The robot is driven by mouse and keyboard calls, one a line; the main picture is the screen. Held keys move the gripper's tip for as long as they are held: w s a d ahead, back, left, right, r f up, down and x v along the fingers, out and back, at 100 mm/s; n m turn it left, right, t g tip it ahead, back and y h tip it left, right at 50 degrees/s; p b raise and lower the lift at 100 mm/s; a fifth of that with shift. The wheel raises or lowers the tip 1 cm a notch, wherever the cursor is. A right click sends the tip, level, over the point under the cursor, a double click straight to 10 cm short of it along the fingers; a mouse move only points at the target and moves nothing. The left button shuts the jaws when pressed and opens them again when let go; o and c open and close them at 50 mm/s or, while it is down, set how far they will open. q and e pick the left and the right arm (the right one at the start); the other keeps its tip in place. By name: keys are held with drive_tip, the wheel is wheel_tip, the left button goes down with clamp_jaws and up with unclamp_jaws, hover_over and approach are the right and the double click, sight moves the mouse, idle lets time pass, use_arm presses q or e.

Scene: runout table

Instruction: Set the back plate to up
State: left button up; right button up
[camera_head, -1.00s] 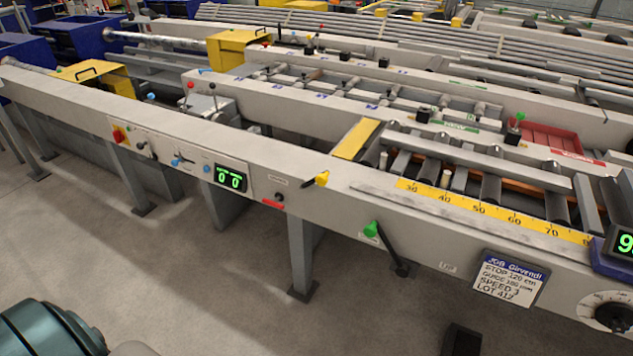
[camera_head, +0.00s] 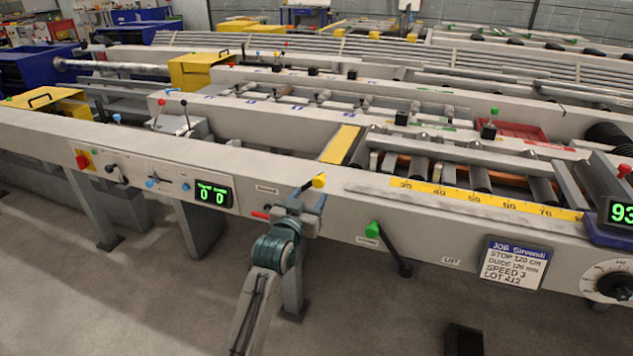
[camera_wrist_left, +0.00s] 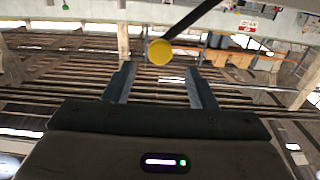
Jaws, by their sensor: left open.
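A lever with a yellow knob (camera_head: 319,180) stands on the front face of the long grey machine beam. It shows as a round yellow ball (camera_wrist_left: 159,51) on a dark rod in the left wrist view. My left gripper (camera_head: 311,197) is at this knob, open, its fingers pointing towards it. In the left wrist view the knob appears just beyond and between the two fingertips of the left gripper (camera_wrist_left: 160,82), with nothing held. I cannot read any label naming the back plate. My right gripper is not in view.
A red handle (camera_head: 260,214) is just left of my left gripper. A green-knobbed lever (camera_head: 372,229) is to the right, then a job card (camera_head: 514,263) and a dial (camera_head: 612,284). A green display (camera_head: 213,194) reads 0 0. Open floor lies in front.

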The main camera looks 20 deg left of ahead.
sight(317, 184)
use_arm(q)
drive_tip(key=w, duration=0.9)
drive_tip(key=shift+w+d, duration=0.15)
drive_tip(key=shift+w, duration=0.05)
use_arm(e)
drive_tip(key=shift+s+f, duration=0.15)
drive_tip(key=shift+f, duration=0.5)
use_arm(q)
drive_tip(key=shift+f, duration=0.1)
clamp_jaws()
drive_tip(key=shift+p, duration=0.3)
